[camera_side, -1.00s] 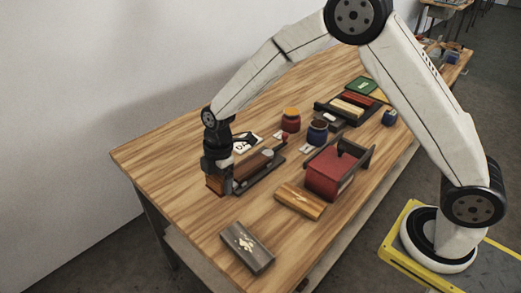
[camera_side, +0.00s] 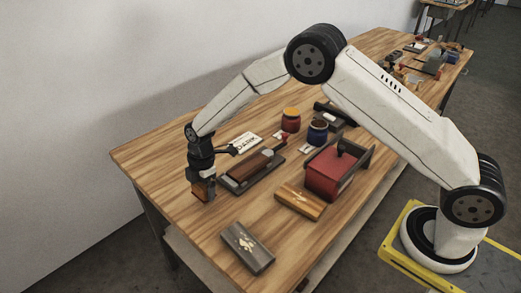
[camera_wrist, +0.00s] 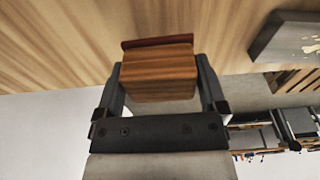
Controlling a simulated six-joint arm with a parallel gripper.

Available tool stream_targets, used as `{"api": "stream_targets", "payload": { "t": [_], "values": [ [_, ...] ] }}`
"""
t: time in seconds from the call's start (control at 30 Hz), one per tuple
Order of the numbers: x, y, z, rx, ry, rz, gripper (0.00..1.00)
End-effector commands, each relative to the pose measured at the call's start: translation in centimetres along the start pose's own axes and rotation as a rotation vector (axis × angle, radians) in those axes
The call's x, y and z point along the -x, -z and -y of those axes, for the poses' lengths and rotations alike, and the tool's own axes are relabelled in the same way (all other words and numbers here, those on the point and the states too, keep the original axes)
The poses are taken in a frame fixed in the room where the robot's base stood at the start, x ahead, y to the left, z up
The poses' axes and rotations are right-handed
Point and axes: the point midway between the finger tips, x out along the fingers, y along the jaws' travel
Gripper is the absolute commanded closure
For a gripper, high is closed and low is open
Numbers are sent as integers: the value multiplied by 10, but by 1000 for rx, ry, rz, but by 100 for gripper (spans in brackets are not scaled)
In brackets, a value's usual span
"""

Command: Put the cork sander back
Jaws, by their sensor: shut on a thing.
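My gripper (camera_wrist: 160,88) is shut on the cork sander (camera_wrist: 160,72), a brown wood-grained block with a dark red layer along its far edge. In the side view the sander (camera_side: 204,188) shows as a small orange-brown block at the end of my gripper (camera_side: 201,192), near the table's left front edge. It is just left of a dark tray (camera_side: 226,183) that carries a long brown piece (camera_side: 251,167). Whether the sander touches the table cannot be told.
A dark box with gold decoration (camera_side: 247,247) lies in front, also in the wrist view (camera_wrist: 290,40). A wooden block (camera_side: 300,200) and a red lidded box (camera_side: 330,172) stand right. Red (camera_side: 291,120) and blue (camera_side: 317,132) jars and a white card (camera_side: 246,142) stand behind.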

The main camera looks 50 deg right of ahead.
Motion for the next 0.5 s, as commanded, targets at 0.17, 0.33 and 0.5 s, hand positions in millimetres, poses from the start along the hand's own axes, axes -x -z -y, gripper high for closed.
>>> {"api": "stream_targets", "payload": {
  "t": [0.17, 0.33, 0.5],
  "values": [
    [-8, 0, -6, 0, 0, 0, 65],
    [-28, -2, -5, -1, 0, 1, 65],
    [-36, -3, -5, -1, 0, 1, 65]
  ]
}}
